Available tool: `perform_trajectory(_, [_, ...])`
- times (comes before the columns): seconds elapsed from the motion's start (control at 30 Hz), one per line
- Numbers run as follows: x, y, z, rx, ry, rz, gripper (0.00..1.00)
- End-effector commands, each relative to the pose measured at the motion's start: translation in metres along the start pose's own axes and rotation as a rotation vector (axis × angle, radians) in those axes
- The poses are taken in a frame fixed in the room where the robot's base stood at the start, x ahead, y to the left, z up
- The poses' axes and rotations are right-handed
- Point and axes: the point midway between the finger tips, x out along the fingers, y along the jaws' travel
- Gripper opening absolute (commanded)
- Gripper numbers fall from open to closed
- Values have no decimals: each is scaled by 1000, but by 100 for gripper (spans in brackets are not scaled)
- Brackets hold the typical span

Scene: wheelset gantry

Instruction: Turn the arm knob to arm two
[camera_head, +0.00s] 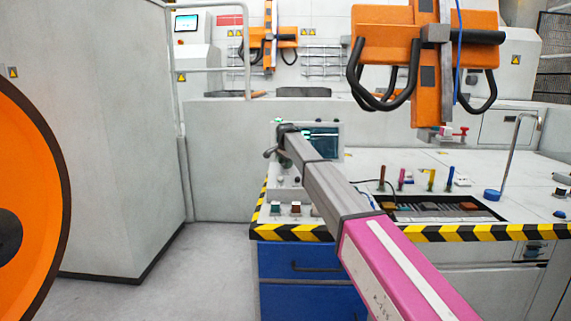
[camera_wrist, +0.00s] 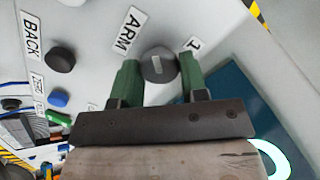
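The arm knob (camera_wrist: 159,66) is a round dark grey knob with a light bar on its face. It sits on the light panel between the "ARM" label (camera_wrist: 129,29) and a label reading "1" (camera_wrist: 191,44). My gripper (camera_wrist: 160,80) has its two green fingers apart, one on each side of the knob in the picture. The left finger appears close to the knob's edge, with a small gap at the right; contact cannot be told. In the head view my gripper (camera_head: 279,143) is at the console (camera_head: 289,185), and the arm knob is not discernible there.
A black knob (camera_wrist: 61,60) beside the "BACK" label (camera_wrist: 30,35) and a blue button (camera_wrist: 58,98) are left of my gripper. A dark blue screen (camera_wrist: 235,100) lies right. An orange hanging unit (camera_head: 427,50) is above the bench, and the floor (camera_head: 205,270) at left is clear.

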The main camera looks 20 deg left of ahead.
Motion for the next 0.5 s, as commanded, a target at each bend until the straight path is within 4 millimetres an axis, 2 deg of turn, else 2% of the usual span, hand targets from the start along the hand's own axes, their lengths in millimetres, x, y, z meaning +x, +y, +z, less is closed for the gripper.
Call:
perform_trajectory(0.03, [0,0,0,0,0,0,53])
perform_trajectory(0.07, [0,0,0,0,0,0,63])
perform_trajectory(0.1, [0,0,0,0,0,0,65])
perform_trajectory(0.37, [-1,0,0,-1,0,0,65])
perform_trajectory(0.5, [-11,0,0,-1,0,-1,65])
